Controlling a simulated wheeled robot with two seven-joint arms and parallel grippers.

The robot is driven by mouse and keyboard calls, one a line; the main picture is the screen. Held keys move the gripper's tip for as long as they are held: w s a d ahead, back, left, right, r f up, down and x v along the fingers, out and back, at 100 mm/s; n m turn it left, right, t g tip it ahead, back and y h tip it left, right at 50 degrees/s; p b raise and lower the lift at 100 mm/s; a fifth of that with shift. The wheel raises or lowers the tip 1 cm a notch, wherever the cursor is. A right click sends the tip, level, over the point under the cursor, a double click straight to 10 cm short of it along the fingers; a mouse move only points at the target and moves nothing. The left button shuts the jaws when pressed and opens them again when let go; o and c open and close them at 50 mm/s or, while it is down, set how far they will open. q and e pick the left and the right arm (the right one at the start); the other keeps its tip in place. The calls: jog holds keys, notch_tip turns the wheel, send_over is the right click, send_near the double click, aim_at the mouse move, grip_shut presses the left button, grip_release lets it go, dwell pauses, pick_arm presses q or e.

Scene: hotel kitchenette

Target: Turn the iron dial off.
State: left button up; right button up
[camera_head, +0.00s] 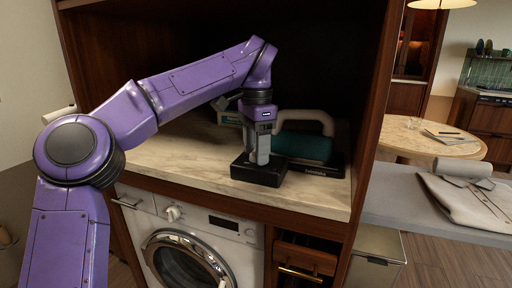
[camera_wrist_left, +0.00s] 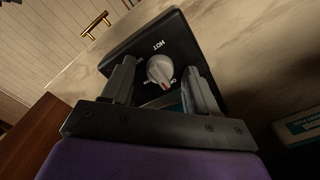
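The iron dial (camera_wrist_left: 160,71) is a round light grey knob with a raised grip and a red mark, on a black control box (camera_wrist_left: 146,38) with the words HOT and ON readable. The black box (camera_head: 258,172) also shows in the head view, on the marble counter, where the gripper hides the dial. A green iron (camera_head: 303,147) with a beige handle stands beside it. My left gripper (camera_head: 258,158) points down over the box. In the left wrist view its fingers (camera_wrist_left: 162,85) are open on either side of the dial, with gaps between. My right gripper is not in view.
The marble counter (camera_head: 184,150) sits inside a wooden niche with side walls. A washing machine (camera_head: 190,240) is below. A grey board with a folded shirt (camera_head: 470,195) is at the right. The counter left of the box is clear.

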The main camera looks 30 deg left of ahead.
pick_arm(q)
notch_tip(320, 180, up, 8)
jog(key=p, duration=0.3)
jog(key=shift+f, duration=0.2)
jog(key=shift+f, duration=0.15)
